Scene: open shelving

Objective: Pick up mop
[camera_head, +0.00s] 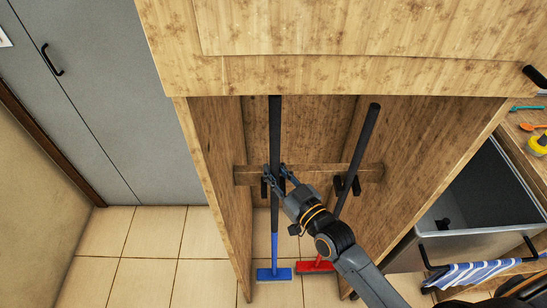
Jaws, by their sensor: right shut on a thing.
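A mop with a long dark handle, blue lower shaft and blue head (274,238) stands nearly upright in the wooden cabinet. My right gripper (276,182) is shut on its dark handle, in front of the cabinet's wooden rail. The handle's top runs up behind the cabinet's upper front edge and is hidden there. The blue head is low down, at the tiled floor; I cannot tell if it touches. My left gripper is not in view.
A red-headed tool (358,160) leans in a black hook on the rail (310,172), just right of the mop. Cabinet side walls (222,165) close in both sides. A grey metal bin (480,190) and striped towel (470,274) are at the right.

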